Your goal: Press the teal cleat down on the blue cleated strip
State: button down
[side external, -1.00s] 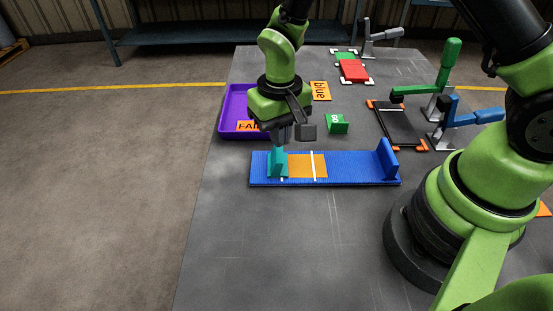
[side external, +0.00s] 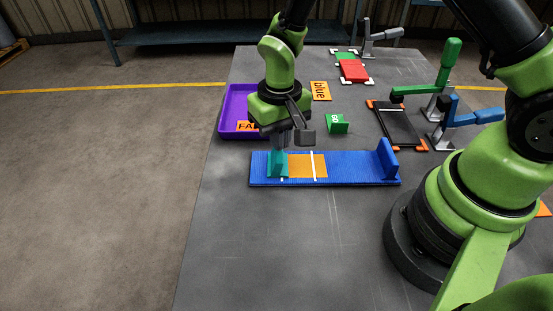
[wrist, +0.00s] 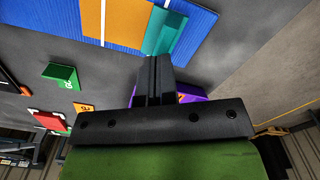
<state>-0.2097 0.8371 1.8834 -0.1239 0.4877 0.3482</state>
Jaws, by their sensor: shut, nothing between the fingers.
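The teal cleat (side external: 277,167) stands upright at the left end of the blue cleated strip (side external: 350,170), beside an orange patch (side external: 307,166) with white lines. My gripper (side external: 280,149) is shut and empty, its fingertips pointing down at the top of the teal cleat; they look to be at or touching it, and the exact contact is hidden. In the wrist view, the shut fingers (wrist: 155,62) reach the edge of the teal cleat (wrist: 163,32), with the blue strip (wrist: 60,18) beyond. A tall blue cleat (side external: 387,158) stands at the strip's right end.
A purple tray (side external: 229,115) lies behind the strip at left. The table front is clear.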

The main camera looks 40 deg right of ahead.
jog(key=shift+f, duration=0.7)
dwell(1.0)
notch_tip(320, 180, up, 8)
dwell(0.8)
jog(key=s+d+r+t+y, duration=0.1)
jog(key=s+r+t, duration=0.15)
jog(key=r, duration=0.35)
jog(key=s+d+r+t, duration=0.1)
jog(key=s+r, duration=0.2)
jog(key=r, duration=0.3)
jog(key=s+d+r+m+t+y, duration=0.1)
jog(key=s+r+t, duration=0.2)
jog(key=s+r, duration=0.3)
jog(key=s, duration=0.4)
jog(key=shift+s+d+t, duration=0.35)
jog(key=shift+s+d, duration=0.05)
